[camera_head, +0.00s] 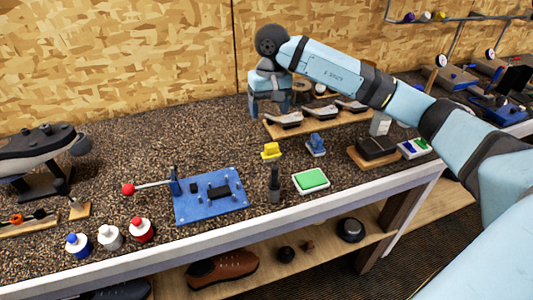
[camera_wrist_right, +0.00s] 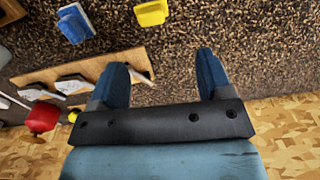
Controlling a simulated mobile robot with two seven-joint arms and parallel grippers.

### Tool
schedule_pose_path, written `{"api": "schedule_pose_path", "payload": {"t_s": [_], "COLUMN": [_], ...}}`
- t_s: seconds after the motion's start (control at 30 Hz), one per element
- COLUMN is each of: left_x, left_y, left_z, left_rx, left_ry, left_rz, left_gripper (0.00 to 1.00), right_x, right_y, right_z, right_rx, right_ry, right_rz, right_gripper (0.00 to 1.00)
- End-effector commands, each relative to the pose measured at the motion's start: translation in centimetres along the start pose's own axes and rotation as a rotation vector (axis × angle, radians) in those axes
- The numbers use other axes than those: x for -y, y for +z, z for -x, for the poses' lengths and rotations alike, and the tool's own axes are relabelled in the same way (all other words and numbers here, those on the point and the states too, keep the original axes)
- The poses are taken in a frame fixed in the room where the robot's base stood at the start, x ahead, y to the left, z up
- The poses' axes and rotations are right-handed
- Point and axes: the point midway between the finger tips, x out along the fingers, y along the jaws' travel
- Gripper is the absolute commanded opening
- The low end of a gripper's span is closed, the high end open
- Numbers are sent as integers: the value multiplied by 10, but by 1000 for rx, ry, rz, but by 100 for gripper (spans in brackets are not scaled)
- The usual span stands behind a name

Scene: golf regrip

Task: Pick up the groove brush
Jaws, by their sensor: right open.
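I cannot tell for certain which item is the groove brush. Candidates are a small yellow piece (camera_head: 270,151), a small blue piece (camera_head: 316,145) and a dark upright item (camera_head: 275,184) near the front of the bench. The yellow piece (camera_wrist_right: 151,12) and blue piece (camera_wrist_right: 75,22) also show at the top of the right wrist view. My right gripper (camera_wrist_right: 162,65) is open, with nothing between its dark blue fingers. In the head view it is at the back of the bench by the board wall, behind these items. My left gripper is out of view.
A wooden rack of club heads (camera_head: 268,129) stands beside my right gripper. A blue fixture with a red-knobbed lever (camera_head: 210,196), a green-topped pad (camera_head: 311,180) and several bottles (camera_head: 110,237) line the front. The back-left bench top (camera_head: 130,135) is clear.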

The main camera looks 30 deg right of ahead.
Motion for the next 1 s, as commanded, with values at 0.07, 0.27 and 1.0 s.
{"api": "schedule_pose_path", "payload": {"t_s": [0.07, 0.27, 1.0], "left_x": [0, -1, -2], "left_y": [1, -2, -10], "left_z": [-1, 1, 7], "left_rx": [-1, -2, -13], "left_ry": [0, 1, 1], "left_rz": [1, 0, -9], "left_gripper": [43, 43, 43], "right_x": [-10, -13, -13], "right_y": [-4, -4, 0], "right_z": [2, -29, -124], "right_rx": [-14, -13, -14], "right_ry": [39, 51, 47], "right_rz": [12, 18, 16], "right_gripper": [72, 72, 72]}}
